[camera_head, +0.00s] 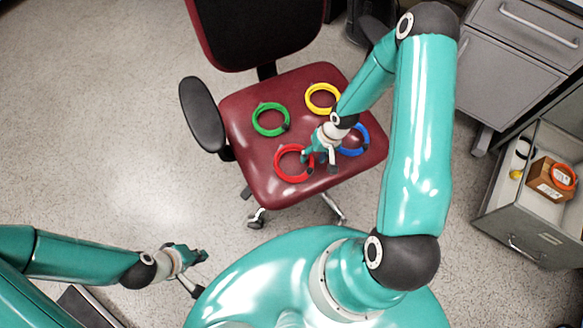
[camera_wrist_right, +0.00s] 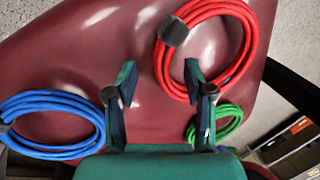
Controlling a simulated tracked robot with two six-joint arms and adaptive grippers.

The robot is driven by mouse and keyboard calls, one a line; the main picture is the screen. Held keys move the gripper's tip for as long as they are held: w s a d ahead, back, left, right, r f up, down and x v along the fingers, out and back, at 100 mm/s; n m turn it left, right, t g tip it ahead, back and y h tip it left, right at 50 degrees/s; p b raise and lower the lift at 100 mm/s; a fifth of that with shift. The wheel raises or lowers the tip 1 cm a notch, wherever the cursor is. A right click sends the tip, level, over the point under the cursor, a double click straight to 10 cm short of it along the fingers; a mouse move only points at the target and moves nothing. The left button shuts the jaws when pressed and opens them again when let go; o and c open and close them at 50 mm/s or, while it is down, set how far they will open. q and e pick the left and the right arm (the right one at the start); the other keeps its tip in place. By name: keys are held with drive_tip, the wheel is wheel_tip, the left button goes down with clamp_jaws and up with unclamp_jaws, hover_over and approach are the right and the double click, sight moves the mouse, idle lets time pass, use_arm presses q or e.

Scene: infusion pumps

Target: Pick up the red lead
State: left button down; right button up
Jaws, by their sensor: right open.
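The red lead (camera_head: 278,165) is a coiled ring with a dark tie, lying near the front edge of the dark red chair seat (camera_head: 238,110). My right gripper (camera_head: 320,160) is open and empty over the seat, at the right side of the red lead. In the right wrist view, the red lead (camera_wrist_right: 247,45) lies at the upper right. One fingertip of my right gripper (camera_wrist_right: 160,80) overlaps its lower left part; I cannot tell if they touch. My left gripper (camera_head: 202,274) is open and empty, low at the left, away from the chair.
Green (camera_head: 256,120), yellow (camera_head: 309,96) and blue (camera_head: 366,141) coiled leads also lie on the seat. The chair's armrest (camera_head: 201,113) stands at the left. An open drawer (camera_head: 490,215) at the right holds a brown box (camera_head: 540,178) with an orange-red ring. The floor at the left is clear.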

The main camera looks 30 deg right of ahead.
drive_tip(key=shift+a+f, duration=0.1)
drive_tip(key=shift+c, duration=0.3)
clamp_jaws()
idle(0.4)
